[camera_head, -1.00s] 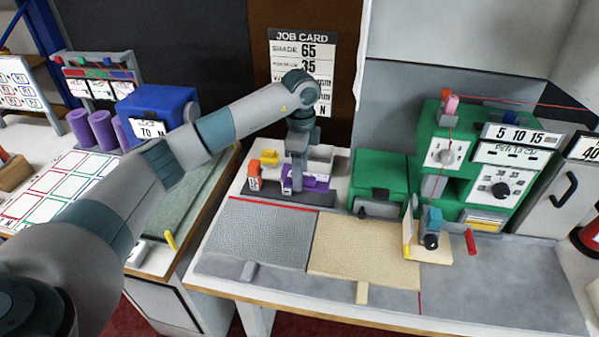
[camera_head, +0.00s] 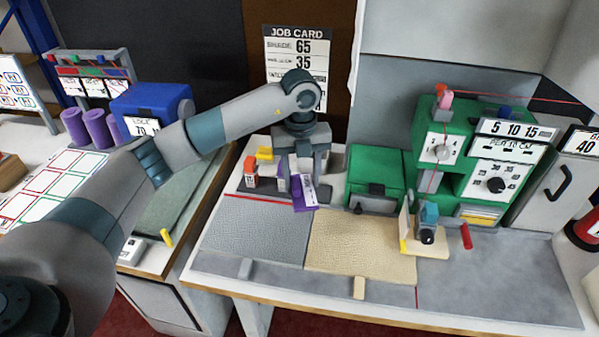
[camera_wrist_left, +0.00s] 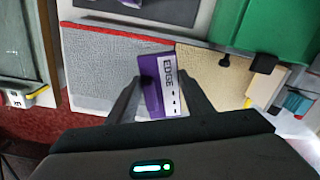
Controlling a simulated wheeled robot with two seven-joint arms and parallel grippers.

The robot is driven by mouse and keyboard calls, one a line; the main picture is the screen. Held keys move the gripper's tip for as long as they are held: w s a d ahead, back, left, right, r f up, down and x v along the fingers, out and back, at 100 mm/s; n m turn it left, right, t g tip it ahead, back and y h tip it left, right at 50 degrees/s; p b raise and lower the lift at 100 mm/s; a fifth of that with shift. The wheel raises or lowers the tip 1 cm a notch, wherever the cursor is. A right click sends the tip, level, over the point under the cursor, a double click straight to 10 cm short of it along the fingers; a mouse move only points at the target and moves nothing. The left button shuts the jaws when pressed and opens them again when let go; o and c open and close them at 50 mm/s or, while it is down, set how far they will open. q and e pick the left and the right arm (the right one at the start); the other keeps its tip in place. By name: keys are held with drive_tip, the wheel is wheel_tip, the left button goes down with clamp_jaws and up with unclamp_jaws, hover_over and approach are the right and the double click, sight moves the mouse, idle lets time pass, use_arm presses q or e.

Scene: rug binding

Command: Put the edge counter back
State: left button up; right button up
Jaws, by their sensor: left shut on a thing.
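The edge counter (camera_head: 303,192) is a purple block with a white label, held at a tilt at the front of the dark rack (camera_head: 262,196) on the bench. My left gripper (camera_head: 300,174) is shut on it from above. In the left wrist view the counter (camera_wrist_left: 150,90) sits between the two fingers (camera_wrist_left: 163,88), with the word EDGE readable on its label. The counter overlaps the grey and beige mats in that view; I cannot tell its height above them. My right gripper is not in view.
On the rack stand an orange-and-white block (camera_head: 251,172) and a yellow piece (camera_head: 264,153). A green box (camera_head: 375,180) stands just right of the rack. A grey mat (camera_head: 250,235) and a beige mat (camera_head: 360,245) lie in front. A green machine (camera_head: 440,150) stands at right.

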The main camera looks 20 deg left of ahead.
sight(303, 197)
use_arm(q)
drive_tip(key=m, duration=0.2)
drive_tip(key=s+d+m, duration=0.1)
drive_tip(key=m, duration=0.1)
drive_tip(key=s+m, duration=0.1)
drive_tip(key=m, duration=0.1)
drive_tip(key=shift+s+d+r+m, duration=0.15)
drive_tip(key=shift+r+m, duration=0.15)
drive_tip(key=m, duration=0.2)
drive_tip(key=s+m, duration=0.1)
drive_tip(key=shift+s+d+r+m, duration=0.15)
drive_tip(key=shift+s+d+m, duration=0.05)
drive_tip(key=shift+d+m, duration=0.2)
drive_tip(key=s+d+m, duration=0.1)
drive_tip(key=s+m, duration=0.3)
drive_tip(key=m, duration=0.6)
drive_tip(key=s+d+r+m, duration=0.1)
drive_tip(key=s+m, duration=0.4)
drive_tip(key=m, duration=0.6)
drive_tip(key=s+d+m, duration=0.1)
drive_tip(key=s+m, duration=0.3)
drive_tip(key=m, duration=0.7)
drive_tip(key=shift+s+r, duration=0.2)
drive_tip(key=shift+d, duration=0.1)
